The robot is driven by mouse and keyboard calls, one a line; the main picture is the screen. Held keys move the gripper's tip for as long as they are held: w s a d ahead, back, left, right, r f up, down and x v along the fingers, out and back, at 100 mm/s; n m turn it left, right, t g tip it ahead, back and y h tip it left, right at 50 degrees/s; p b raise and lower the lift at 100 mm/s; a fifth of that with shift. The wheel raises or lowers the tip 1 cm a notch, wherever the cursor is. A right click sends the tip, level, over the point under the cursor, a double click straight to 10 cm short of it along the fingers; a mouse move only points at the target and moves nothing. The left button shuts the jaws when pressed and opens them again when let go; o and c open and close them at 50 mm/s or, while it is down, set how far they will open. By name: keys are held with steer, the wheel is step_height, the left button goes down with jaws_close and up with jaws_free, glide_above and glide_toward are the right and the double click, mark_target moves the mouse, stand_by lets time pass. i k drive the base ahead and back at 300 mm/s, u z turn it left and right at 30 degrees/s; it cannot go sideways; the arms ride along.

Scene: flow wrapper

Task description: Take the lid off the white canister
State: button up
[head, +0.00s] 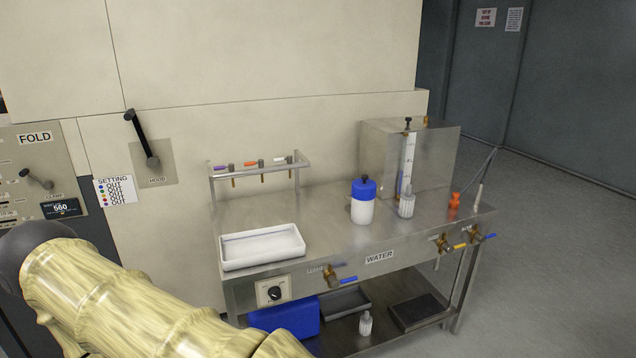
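A white canister (362,211) stands upright on the steel bench (330,225), right of its middle. A blue lid (364,186) with a small dark knob sits on top of it. My gripper is not in view. A part of my arm crosses the lower left of the head view, well to the left of the canister and apart from it.
A white tray (262,264) lies left of the canister. A small clear bottle (407,206) and a steel tank (432,160) with a gauge stand to its right. A rack (262,170) is behind. Valves (330,277) line the bench's front edge.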

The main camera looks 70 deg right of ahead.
mark_target(364, 188)
steer(key=z, duration=0.35)
steer(key=i, duration=1.1)
steer(key=z, duration=1.4)
steer(key=i, duration=0.55)
steer(key=z, duration=0.55)
